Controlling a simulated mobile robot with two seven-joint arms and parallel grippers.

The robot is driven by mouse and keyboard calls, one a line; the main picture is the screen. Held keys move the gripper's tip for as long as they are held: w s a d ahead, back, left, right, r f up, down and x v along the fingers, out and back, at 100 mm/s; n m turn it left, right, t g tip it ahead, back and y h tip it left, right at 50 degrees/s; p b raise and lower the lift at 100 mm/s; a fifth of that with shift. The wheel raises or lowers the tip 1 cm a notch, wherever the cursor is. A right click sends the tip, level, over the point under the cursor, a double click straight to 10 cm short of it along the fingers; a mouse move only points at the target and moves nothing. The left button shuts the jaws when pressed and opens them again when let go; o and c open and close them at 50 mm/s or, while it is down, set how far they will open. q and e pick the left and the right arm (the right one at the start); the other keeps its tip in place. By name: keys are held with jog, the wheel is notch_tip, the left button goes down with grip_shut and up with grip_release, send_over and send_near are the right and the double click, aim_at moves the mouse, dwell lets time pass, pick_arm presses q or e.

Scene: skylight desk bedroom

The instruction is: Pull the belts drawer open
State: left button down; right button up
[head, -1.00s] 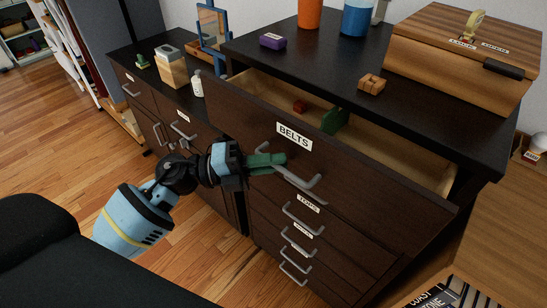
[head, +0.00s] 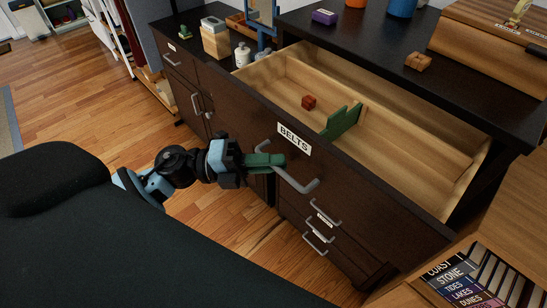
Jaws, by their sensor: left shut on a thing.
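The belts drawer (head: 350,180) is a dark wooden drawer with a white BELTS label (head: 294,139) on its front. It stands well out from the dresser, and its pale wooden inside shows. A small red-brown block (head: 309,102) and a green upright piece (head: 341,122) are inside it. My left gripper (head: 272,160) is shut on the grey bar handle (head: 296,180) of this drawer, at the handle's left end. My right gripper is not in view.
More drawers with grey handles (head: 318,244) lie below. The dresser top (head: 470,97) holds a purple box (head: 325,17), a small wooden block (head: 418,61) and a large wooden box (head: 497,38). Books (head: 478,281) lie at the lower right. Wooden floor (head: 70,95) is clear at left.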

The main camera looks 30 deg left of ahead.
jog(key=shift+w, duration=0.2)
pick_arm(q)
jog(key=c, duration=1.5)
grip_release()
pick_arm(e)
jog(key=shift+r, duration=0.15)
